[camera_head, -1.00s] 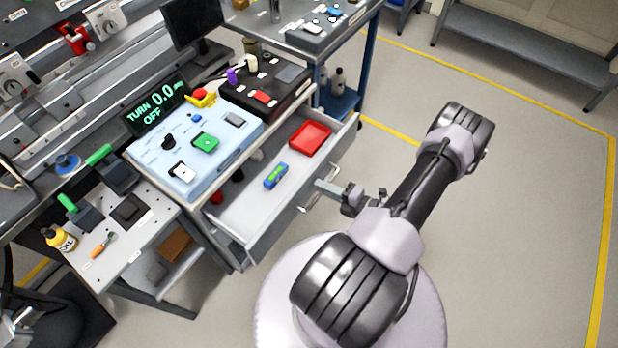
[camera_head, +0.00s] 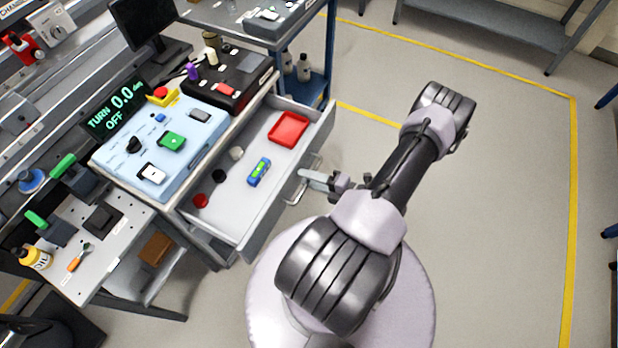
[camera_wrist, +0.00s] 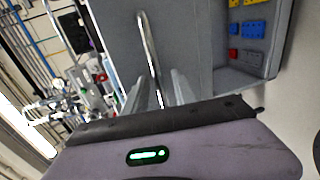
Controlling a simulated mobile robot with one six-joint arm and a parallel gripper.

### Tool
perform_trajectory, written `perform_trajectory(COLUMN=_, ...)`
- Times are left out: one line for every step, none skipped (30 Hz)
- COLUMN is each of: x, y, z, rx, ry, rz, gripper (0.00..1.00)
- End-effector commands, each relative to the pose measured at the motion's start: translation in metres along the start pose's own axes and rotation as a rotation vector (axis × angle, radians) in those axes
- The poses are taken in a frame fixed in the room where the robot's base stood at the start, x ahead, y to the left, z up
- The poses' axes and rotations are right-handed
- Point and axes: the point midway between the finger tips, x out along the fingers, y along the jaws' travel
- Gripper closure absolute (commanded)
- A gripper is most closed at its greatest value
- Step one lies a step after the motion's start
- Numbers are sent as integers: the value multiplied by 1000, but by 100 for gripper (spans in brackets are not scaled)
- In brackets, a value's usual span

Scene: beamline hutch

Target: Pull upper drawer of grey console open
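The upper drawer (camera_head: 222,217) of the grey console stands well out from the console. Inside it lie a red tray (camera_head: 289,129), a green and blue level (camera_head: 259,172) and several small round items. The drawer's bar handle (camera_head: 293,192) is on its front face. My gripper (camera_head: 309,177) is at the handle, with a finger reaching over it. In the wrist view, the handle (camera_wrist: 146,40) runs down between my two fingers (camera_wrist: 161,90). The fingers stand apart with visible space around the bar. Whether either finger touches it is not clear.
A light blue control box (camera_head: 158,150) and a black box (camera_head: 230,85) sit on the console top above the drawer. A side table (camera_head: 105,265) with tools stands at left. The floor (camera_head: 500,200) at right is clear.

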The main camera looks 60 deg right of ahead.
Motion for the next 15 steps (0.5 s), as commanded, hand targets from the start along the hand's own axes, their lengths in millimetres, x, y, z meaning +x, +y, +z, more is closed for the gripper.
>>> perform_trajectory(x=0, y=0, z=0, rx=0, ry=0, rz=0, gripper=68)
perform_trajectory(x=0, y=0, z=0, rx=0, ry=0, rz=0, gripper=68)
perform_trajectory(x=0, y=0, z=0, rx=0, ry=0, rz=0, gripper=68)
perform_trajectory(x=0, y=0, z=0, rx=0, ry=0, rz=0, gripper=68)
perform_trajectory(x=0, y=0, z=0, rx=0, ry=0, rz=0, gripper=68)
perform_trajectory(x=0, y=0, z=0, rx=0, ry=0, rz=0, gripper=68)
perform_trajectory(x=0, y=0, z=0, rx=0, ry=0, rz=0, gripper=68)
perform_trajectory(x=0, y=0, z=0, rx=0, ry=0, rz=0, gripper=68)
perform_trajectory(x=0, y=0, z=0, rx=0, ry=0, rz=0, gripper=68)
perform_trajectory(x=0, y=0, z=0, rx=0, ry=-1, rz=0, gripper=68)
perform_trajectory(x=-2, y=0, z=0, rx=0, ry=-1, rz=0, gripper=68)
perform_trajectory(x=-4, y=1, z=1, rx=0, ry=-2, rz=0, gripper=68)
perform_trajectory(x=-8, y=1, z=1, rx=0, ry=-2, rz=1, gripper=68)
perform_trajectory(x=-12, y=2, z=1, rx=0, ry=-4, rz=1, gripper=68)
perform_trajectory(x=-19, y=2, z=2, rx=-1, ry=-5, rz=1, gripper=68)
